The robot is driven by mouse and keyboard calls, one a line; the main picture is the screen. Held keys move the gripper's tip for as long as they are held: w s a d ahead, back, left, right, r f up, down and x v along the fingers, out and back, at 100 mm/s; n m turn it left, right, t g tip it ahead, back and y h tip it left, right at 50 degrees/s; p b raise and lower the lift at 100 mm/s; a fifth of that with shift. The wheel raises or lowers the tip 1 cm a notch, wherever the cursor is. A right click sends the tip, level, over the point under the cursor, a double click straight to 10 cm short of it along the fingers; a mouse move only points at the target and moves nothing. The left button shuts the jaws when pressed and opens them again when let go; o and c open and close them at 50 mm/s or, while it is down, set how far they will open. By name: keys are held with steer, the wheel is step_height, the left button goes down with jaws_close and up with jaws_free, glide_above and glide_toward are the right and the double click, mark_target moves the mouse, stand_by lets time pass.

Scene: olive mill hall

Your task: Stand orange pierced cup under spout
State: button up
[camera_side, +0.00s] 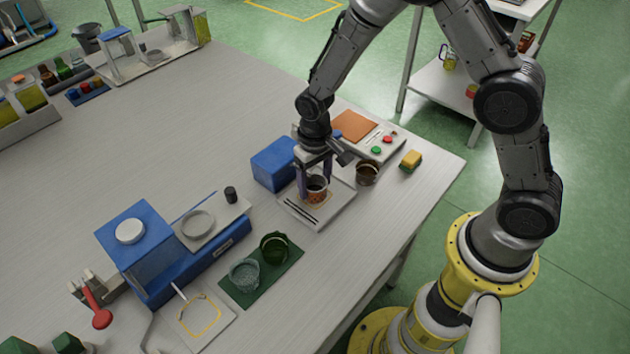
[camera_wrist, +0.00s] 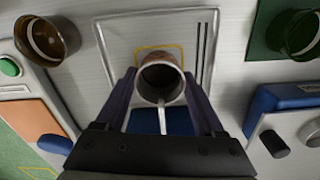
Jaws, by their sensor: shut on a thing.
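My gripper (camera_side: 316,188) points down and is shut on a small cup (camera_side: 317,184) with an orange-brown tint and a dark inside. In the wrist view the cup (camera_wrist: 161,80) is between the two fingers, its open mouth facing the camera. It is over the orange-outlined square on the pale tray (camera_side: 329,212) in front of a blue block (camera_side: 270,166). I cannot tell whether its base touches the tray. A thin pale rod (camera_wrist: 162,119), perhaps the spout, runs from the blue part to the cup's rim. The cup's piercings are not clear.
A brown cup (camera_side: 368,173) stands right of the tray, near a button panel (camera_side: 380,144) and yellow sponge (camera_side: 411,159). A green cup (camera_side: 274,248) and clear cup (camera_side: 244,274) stand on a green mat (camera_side: 270,291). A blue machine (camera_side: 134,255) is at left.

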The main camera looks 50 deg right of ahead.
steer(key=o, duration=1)
steer(key=shift+o, duration=0.2)
step_height(320, 180, up, 8)
steer(key=s, duration=0.1)
steer(key=shift+f, duration=0.2)
